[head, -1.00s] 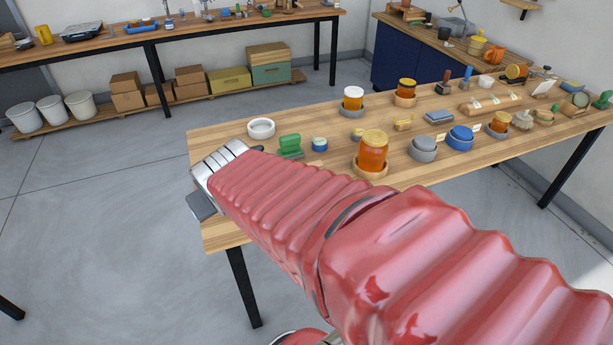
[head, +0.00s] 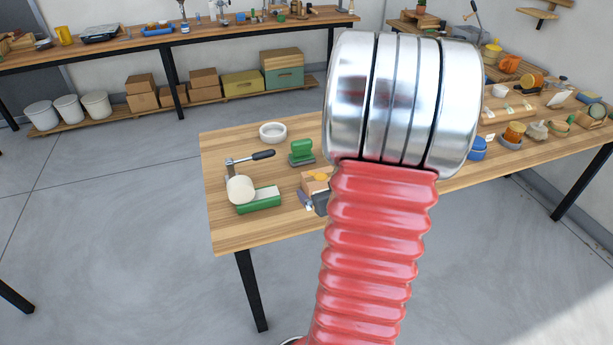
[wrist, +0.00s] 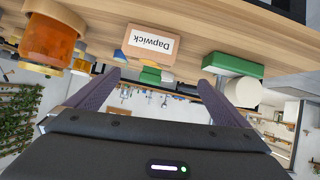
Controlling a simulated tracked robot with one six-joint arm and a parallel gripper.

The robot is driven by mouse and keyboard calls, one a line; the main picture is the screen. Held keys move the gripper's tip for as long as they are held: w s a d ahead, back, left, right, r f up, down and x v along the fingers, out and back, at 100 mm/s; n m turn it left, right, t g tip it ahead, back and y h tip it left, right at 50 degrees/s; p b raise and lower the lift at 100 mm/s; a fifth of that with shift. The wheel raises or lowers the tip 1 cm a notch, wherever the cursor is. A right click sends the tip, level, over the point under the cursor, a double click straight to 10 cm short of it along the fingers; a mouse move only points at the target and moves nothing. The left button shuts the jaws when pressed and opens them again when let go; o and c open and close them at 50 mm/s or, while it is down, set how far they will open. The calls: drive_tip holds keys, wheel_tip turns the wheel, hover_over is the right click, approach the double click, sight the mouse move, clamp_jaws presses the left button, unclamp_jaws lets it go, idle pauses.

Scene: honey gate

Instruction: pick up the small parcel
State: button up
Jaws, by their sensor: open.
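The small parcel is a tan box with a white label reading "Dapwick" (wrist: 148,42); it lies on the wooden table in the wrist view, beyond my fingertips and between their lines. In the head view the parcel (head: 316,183) shows only in part, left of my arm, which hides the rest. My gripper (wrist: 152,80) is open, with its two dark fingers apart and nothing held between them. In the head view my arm hides most of the gripper.
A green block (head: 258,200) with a cream round piece and a dark-handled tool stands left of the parcel in the head view. A green stamp-like item (head: 302,151) and white bowl (head: 273,133) stand behind. An amber honey jar (wrist: 52,38) is near one finger in the wrist view.

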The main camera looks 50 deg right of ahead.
sight(321, 182)
drive_tip(key=shift+m+t, duration=0.4)
drive_tip(key=shift+t, duration=0.1)
drive_tip(key=s+d+f, duration=0.1)
drive_tip(key=s+f, duration=0.1)
drive_tip(key=s, duration=0.1)
drive_tip(key=shift+s+d+f, duration=0.1)
drive_tip(key=shift+d+f, duration=0.15)
drive_tip(key=shift+d, duration=0.15)
drive_tip(key=shift+x, duration=4.35)
drive_tip(key=shift+x, duration=2.6)
drive_tip(key=shift+c, duration=0.3)
drive_tip(key=shift+r, duration=0.1)
drive_tip(key=c, duration=1.2)
